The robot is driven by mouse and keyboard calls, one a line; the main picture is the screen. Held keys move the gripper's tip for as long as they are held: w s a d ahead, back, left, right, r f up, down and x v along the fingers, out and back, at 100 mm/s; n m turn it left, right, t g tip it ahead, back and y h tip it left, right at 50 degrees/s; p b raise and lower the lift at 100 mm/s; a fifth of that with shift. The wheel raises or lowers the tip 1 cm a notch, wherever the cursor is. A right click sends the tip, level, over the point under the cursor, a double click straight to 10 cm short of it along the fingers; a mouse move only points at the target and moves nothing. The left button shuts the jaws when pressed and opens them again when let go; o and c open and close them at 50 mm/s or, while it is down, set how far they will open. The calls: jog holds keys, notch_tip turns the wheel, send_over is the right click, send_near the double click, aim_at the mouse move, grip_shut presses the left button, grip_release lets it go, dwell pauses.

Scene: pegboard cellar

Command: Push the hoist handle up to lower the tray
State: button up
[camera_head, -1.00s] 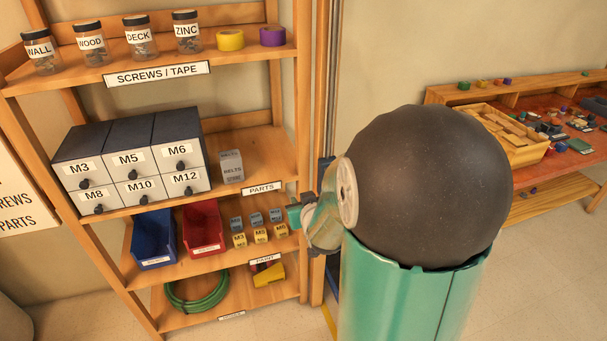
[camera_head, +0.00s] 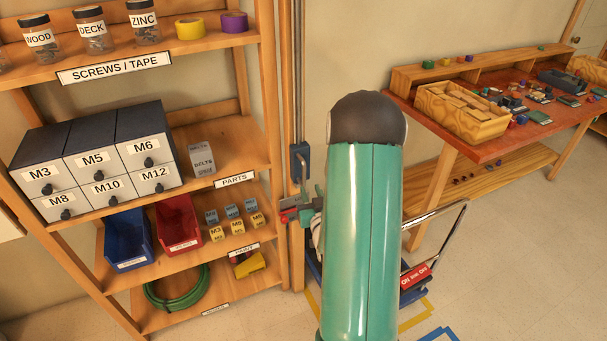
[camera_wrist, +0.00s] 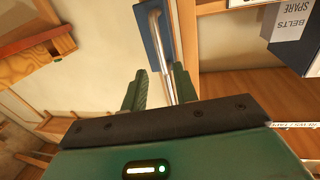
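The hoist's blue plate (camera_head: 300,163) is on the wooden post beside the shelf rack. In the wrist view a bare metal rod, seemingly the hoist handle (camera_wrist: 160,50), runs along the blue plate (camera_wrist: 151,38) and down between my fingers. My gripper (camera_wrist: 160,88) is open around the rod, which looks nearer the right finger; contact cannot be told. In the head view my gripper (camera_head: 311,198) is just below the plate, partly hidden by my arm. A small grey and red piece (camera_head: 289,215) shows left of it; I cannot tell whether it is the tray.
The shelf rack (camera_head: 272,120) with drawers, jars and bins stands close on the left. A blue cart with a metal handle (camera_head: 440,216) stands right of my arm. A red workbench (camera_head: 476,146) is behind it. Floor is open at the lower right.

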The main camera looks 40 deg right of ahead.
aim_at(304, 175)
jog(key=x, duration=0.9)
jog(key=shift+w, duration=0.1)
jog(key=shift+r, duration=0.1)
grip_shut()
